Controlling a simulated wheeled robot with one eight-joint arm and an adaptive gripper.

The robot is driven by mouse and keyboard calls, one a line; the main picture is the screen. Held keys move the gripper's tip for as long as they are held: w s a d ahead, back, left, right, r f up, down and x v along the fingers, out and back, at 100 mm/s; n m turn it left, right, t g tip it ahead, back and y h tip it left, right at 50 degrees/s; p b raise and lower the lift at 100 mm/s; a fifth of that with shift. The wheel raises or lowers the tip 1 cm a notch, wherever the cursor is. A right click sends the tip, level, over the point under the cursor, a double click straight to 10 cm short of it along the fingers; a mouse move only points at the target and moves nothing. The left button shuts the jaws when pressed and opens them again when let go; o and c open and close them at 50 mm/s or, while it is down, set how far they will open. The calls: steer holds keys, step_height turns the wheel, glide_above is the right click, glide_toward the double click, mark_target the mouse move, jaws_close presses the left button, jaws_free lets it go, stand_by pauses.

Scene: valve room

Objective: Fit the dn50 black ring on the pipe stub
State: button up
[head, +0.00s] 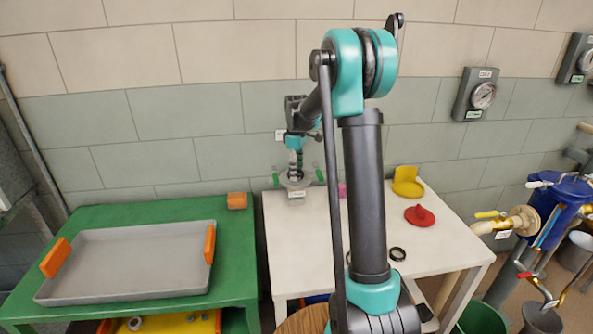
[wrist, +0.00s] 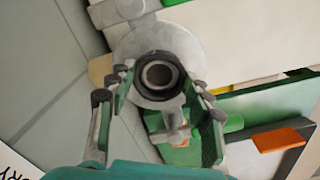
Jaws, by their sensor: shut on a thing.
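The pipe stub (wrist: 158,75) points up at the camera in the wrist view, a grey open end on a round pale flange (wrist: 190,45). In the head view its flanged fitting (head: 295,183) stands at the back left of the white table. A black ring (wrist: 144,91) encircles the stub's mouth as seen from the wrist. I cannot tell whether it is seated around the stub or just above it. My gripper (head: 295,165) points down over the fitting. In the wrist view its fingers (wrist: 163,86) stand either side of the ring, shut on it; their exact contact is unclear.
Another black ring (head: 398,254) lies on the white table (head: 300,235), with a red part (head: 420,215) and a yellow part (head: 407,182) behind it. A grey tray (head: 130,265) sits on the green table (head: 90,220) at left. Pipes and valves (head: 520,220) crowd the right.

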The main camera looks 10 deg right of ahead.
steer(key=o, duration=1)
steer(key=o, duration=0.4)
steer(key=shift+r, duration=3.5)
